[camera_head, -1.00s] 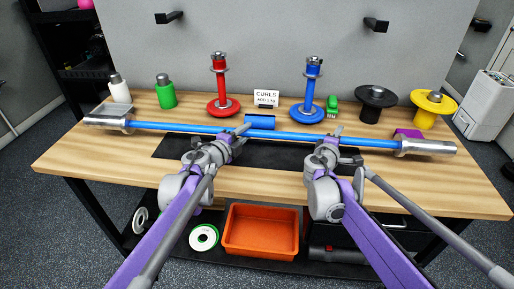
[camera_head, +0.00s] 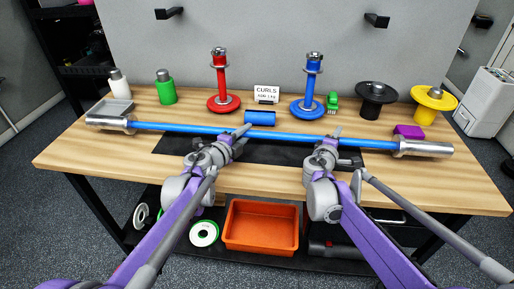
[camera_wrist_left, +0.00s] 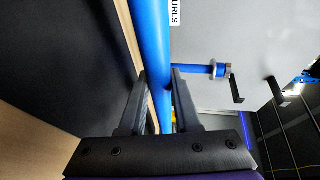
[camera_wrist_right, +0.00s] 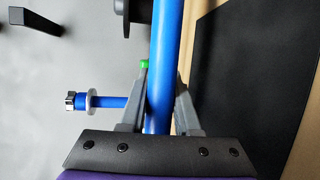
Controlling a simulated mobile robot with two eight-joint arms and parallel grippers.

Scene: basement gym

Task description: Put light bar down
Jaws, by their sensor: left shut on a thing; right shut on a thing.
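The light bar (camera_head: 280,137) is a long blue bar with silver sleeves at both ends, held level across the table (camera_head: 90,155). My left gripper (camera_head: 238,136) is shut on it left of its middle. My right gripper (camera_head: 333,139) is shut on it right of its middle. The bar passes between the fingers in the left wrist view (camera_wrist_left: 167,60) and in the right wrist view (camera_wrist_right: 165,60). A black mat (camera_head: 265,153) lies under the bar. Whether the bar touches the mat or hangs just above it, I cannot tell.
Behind the bar stand a red plate post (camera_head: 221,80), a blue plate post (camera_head: 312,80), a CURLS sign (camera_head: 266,94), a blue cylinder (camera_head: 260,118), bottles (camera_head: 165,88), and black (camera_head: 376,98) and yellow (camera_head: 433,103) plate stacks. A purple block (camera_head: 408,131) sits near the right sleeve. An orange bin (camera_head: 261,227) is below.

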